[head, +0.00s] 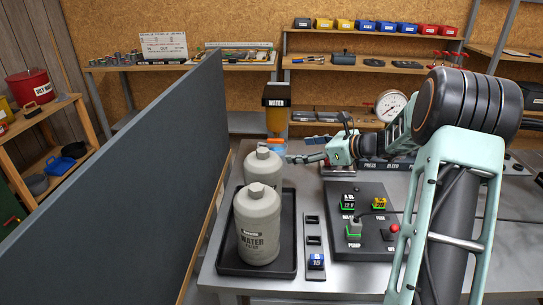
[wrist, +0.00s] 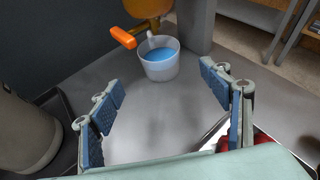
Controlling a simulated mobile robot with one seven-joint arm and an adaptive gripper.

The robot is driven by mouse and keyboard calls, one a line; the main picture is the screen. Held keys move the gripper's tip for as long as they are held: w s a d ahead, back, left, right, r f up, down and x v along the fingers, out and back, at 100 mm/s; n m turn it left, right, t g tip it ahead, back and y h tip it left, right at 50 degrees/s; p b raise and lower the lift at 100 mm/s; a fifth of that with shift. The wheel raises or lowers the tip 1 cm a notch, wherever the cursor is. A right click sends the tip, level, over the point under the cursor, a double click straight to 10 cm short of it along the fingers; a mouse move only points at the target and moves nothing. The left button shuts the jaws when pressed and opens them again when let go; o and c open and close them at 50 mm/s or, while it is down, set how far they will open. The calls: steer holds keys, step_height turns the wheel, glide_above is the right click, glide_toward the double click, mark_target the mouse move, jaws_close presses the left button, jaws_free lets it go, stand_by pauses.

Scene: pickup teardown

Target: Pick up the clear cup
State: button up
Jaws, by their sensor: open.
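The clear cup (wrist: 158,66) stands upright in the wrist view, with blue liquid inside. It is below an amber vessel (wrist: 148,8) that has an orange-handled tap (wrist: 123,38). In the head view the amber vessel (head: 276,121), under a black box marked WATER, stands at the back of the bench; the cup there is mostly hidden and hard to make out. My gripper (wrist: 163,80) is open and empty, its blue-padded fingers spread with the cup ahead, between and beyond the tips. In the head view my gripper (head: 304,149) points left toward the tap.
Two grey water filter canisters (head: 260,225) stand in a black tray (head: 229,262) at the bench's left; one shows left in the wrist view (wrist: 22,135). A dark panel (head: 120,190) borders the left side. A control box (head: 362,240) sits right. Bare bench lies before the cup.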

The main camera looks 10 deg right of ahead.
mark_target(277, 149)
steer(key=shift+w+d+m, duration=0.1)
steer(key=shift+w+m, duration=0.2)
steer(key=shift+w, duration=0.2)
steer(key=x, duration=1)
steer(key=shift+a+r, duration=0.15)
steer(key=shift+a, duration=0.3)
steer(key=shift+s, duration=0.1)
steer(key=c, duration=1.4)
steer(key=shift+r, duration=0.1)
